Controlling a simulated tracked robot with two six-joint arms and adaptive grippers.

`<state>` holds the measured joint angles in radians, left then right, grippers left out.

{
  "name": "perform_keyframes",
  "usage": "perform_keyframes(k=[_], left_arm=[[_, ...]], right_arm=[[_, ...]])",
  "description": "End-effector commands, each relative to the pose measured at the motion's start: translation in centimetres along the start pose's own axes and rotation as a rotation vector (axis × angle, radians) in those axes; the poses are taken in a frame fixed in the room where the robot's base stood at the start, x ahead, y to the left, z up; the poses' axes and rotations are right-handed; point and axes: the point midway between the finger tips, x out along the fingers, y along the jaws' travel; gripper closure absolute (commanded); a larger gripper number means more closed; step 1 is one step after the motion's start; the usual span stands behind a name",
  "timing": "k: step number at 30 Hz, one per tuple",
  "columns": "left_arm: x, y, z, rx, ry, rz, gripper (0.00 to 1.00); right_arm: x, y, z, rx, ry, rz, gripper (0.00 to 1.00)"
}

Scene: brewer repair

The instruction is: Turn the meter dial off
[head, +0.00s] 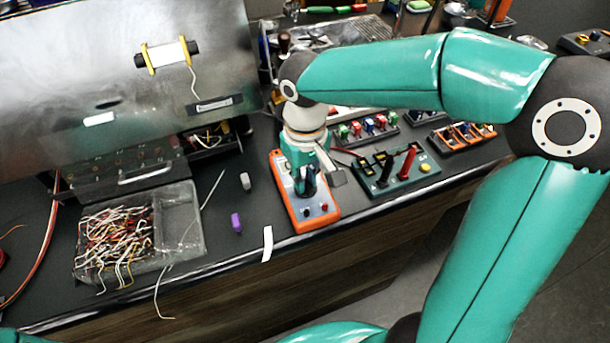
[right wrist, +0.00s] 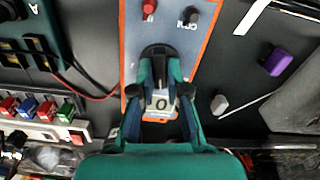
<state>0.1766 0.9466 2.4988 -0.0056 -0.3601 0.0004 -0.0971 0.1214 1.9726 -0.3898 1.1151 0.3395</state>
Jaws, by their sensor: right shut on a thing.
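The meter (head: 318,214), orange-edged with a grey face, lies on the bench near its front edge. It also shows in the right wrist view (right wrist: 186,45), with red and black jacks at its top. My right gripper (head: 308,184) points down over the meter's middle. In the right wrist view its two fingers (right wrist: 160,88) are closed in on the black meter dial (right wrist: 159,52) from both sides. The fingers hide part of the dial, so its pointer setting cannot be read. My left gripper is not in view.
A purple block (head: 236,223) and a grey block (head: 245,181) lie left of the meter. A clear bin (head: 188,215) of wires stands farther left. A green board (head: 402,187) with red and black probes stands close on the right. A white strip (head: 267,243) lies at the bench edge.

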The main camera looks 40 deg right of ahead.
Motion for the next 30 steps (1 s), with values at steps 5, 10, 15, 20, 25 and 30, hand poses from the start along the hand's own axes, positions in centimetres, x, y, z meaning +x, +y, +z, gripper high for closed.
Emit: perform_keyframes(k=[5, 10, 15, 20, 25, 30], left_arm=[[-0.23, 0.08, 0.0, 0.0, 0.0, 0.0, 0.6], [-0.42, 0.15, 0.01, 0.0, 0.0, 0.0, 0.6], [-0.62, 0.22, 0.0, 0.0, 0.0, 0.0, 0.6], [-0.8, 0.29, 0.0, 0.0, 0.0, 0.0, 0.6], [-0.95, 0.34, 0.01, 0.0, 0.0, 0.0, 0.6], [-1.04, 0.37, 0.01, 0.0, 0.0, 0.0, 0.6]], right_arm=[[-0.1, -0.01, -0.02, -0.168, 0.001, 0.0, 1.0], [-0.11, -0.03, -0.03, -0.329, 0.002, 0.0, 1.0], [-0.12, -0.05, -0.03, -0.488, 0.002, 0.0, 1.0], [-0.11, -0.07, 0.0, -0.623, 0.002, 0.0, 1.0], [-0.09, -0.08, 0.03, -0.735, 0.001, 0.0, 1.0], [-0.06, -0.09, 0.04, -0.81, 0.001, 0.0, 1.0]])
